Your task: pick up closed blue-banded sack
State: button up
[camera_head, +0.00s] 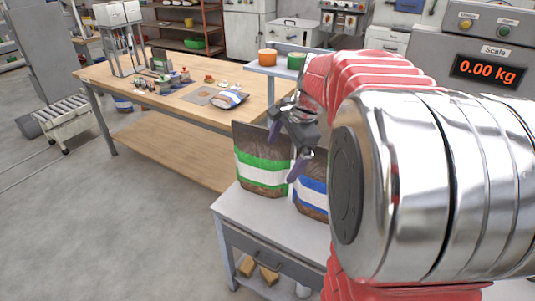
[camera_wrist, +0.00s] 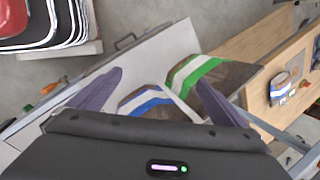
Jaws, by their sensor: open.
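A brown sack with blue and white bands (camera_head: 311,191) stands on the small grey table, its right part hidden behind my arm. In the wrist view, the blue-banded sack (camera_wrist: 147,103) lies between my two fingers, its lower part cut off by the gripper body. I cannot tell whether its top is closed. A green-banded sack (camera_head: 262,168) stands close beside it on the left; it also shows in the wrist view (camera_wrist: 204,78). My gripper (camera_head: 284,158) is open and empty, above and in front of the sacks. It also shows in the wrist view (camera_wrist: 159,79).
The grey table (camera_head: 233,207) has bare room in front of the sacks. A wooden bench (camera_head: 165,62) behind holds another blue-banded sack (camera_head: 230,99) lying flat. A raised shelf with an orange pot (camera_head: 267,57) and a green pot stands behind the gripper. The scale display reads 0.00 kg.

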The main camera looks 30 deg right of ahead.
jog(key=d+f+m, duration=0.2)
jog(key=d+m, duration=0.1)
jog(key=d, duration=0.4)
jog(key=d+f+m, duration=0.3)
jog(key=d+m, duration=0.1)
jog(key=d, duration=0.2)
jog(key=d+f+m+y, duration=0.1)
jog(key=d+f+m, duration=0.1)
jog(key=d, duration=0.5)
jog(key=shift+s+d+f+m, duration=0.3)
jog(key=shift+f+m, duration=0.1)
jog(key=shift+m, duration=0.4)
jog(key=shift+d, duration=0.15)
jog(key=shift+x, duration=1.15)
jog(key=shift+a+x, duration=0.2)
jog(key=shift+x, duration=2.4)
jog(key=shift+w+r, duration=0.1)
jog(key=shift+w, duration=0.1)
jog(key=shift+c, duration=0.6)
